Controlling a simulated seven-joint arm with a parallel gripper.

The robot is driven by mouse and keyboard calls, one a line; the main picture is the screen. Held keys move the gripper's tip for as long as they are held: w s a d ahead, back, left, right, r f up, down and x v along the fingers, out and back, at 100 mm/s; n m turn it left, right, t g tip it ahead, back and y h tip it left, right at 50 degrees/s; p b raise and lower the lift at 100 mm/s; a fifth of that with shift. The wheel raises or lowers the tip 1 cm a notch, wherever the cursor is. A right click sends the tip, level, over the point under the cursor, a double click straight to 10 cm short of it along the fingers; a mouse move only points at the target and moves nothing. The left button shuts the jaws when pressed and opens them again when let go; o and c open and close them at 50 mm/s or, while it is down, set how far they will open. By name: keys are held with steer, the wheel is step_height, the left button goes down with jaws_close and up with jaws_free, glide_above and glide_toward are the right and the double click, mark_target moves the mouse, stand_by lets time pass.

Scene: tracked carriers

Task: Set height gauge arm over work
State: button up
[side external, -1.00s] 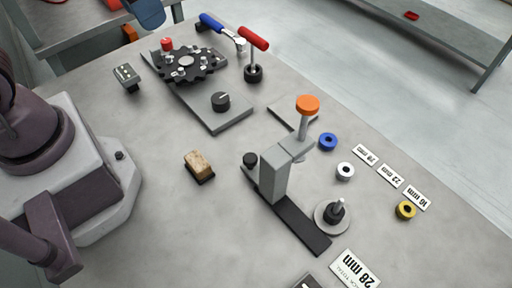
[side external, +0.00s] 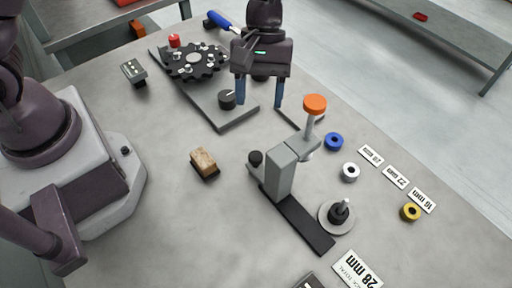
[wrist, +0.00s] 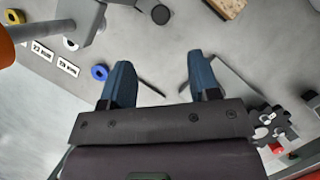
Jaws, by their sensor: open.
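The height gauge is a grey block (side external: 281,174) on a black rail (side external: 307,222), with a grey arm topped by an orange knob (side external: 315,104). The arm points to the upper right in the side view, away from the round plate (side external: 327,217) with a dark stepped work piece (side external: 340,212) on it. The orange knob also shows at the left edge of the wrist view (wrist: 5,47). My gripper (side external: 259,106) is open and empty, pointing down above the table, left of the orange knob and apart from it. Its blue fingers show in the wrist view (wrist: 158,82).
Blue (side external: 334,141), white (side external: 350,171) and yellow (side external: 410,211) rings lie right of the gauge beside label plates (side external: 396,177). A wood-topped brush (side external: 204,162) lies left. A plate with a black gear (side external: 196,62) and a dark knob (side external: 227,99) stands behind. Bare table lies at front left.

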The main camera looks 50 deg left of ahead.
mark_target(256, 155)
steer(key=x, duration=1.2)
steer(key=shift+r, duration=0.1)
steer(key=shift+a, duration=0.1)
jaws_close()
steer(key=d, duration=1.1)
steer(key=shift+d, duration=0.35)
jaws_free()
steer(key=shift+a+r, duration=0.1)
steer(key=v, duration=1.2)
steer(key=shift+w+r, duration=0.1)
steer(key=shift+r, duration=0.3)
